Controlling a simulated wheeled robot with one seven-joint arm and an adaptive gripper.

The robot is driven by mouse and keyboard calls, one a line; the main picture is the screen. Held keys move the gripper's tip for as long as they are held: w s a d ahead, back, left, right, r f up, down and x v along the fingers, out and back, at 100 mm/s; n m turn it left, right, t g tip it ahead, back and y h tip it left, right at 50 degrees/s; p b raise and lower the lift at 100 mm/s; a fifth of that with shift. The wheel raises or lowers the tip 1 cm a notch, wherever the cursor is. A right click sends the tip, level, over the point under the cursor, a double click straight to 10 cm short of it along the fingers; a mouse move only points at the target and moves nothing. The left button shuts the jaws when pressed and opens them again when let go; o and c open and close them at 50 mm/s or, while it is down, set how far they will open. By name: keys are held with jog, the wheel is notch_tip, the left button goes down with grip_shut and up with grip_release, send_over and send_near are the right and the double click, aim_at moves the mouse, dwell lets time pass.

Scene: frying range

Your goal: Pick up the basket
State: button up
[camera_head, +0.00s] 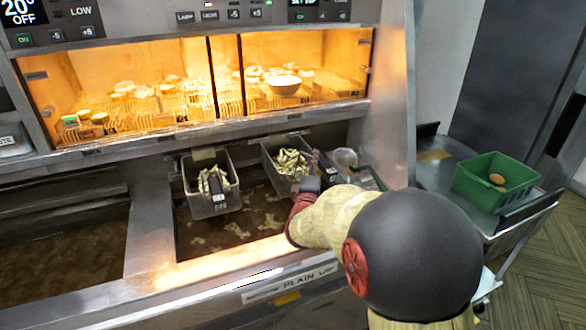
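Two fry baskets show at the fryer. The left basket (212,201) hangs over the dark oil, with pale fries in it and a dark handle at its front. The right basket (270,160) also holds pale fries, and its front right part is hidden behind my gripper. My gripper (312,172) is at the front of the right basket, near where its handle would be. My own arm covers much of this spot. The fingers are small and partly hidden, so I cannot tell whether they are open, shut or touching the basket.
The fryer's metal front edge (195,275) runs below the baskets. A lit warming cabinet (165,95) with food stands behind. A round clear container (345,158) is right of my gripper. A green bin (478,188) with a brown round item stands on a metal cart at right.

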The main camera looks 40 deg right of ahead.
jog(key=x, duration=0.2)
jog(key=b+x, duration=0.1)
jog(key=shift+w+d+f, duration=0.1)
jog(key=shift+d+f, duration=0.15)
jog(key=shift+d, duration=0.2)
jog(key=shift+w+d, duration=0.2)
jog(key=shift+w, duration=0.05)
jog(key=shift+r, duration=0.1)
jog(key=shift+c, duration=0.5)
grip_shut()
jog(key=shift+r, duration=0.1)
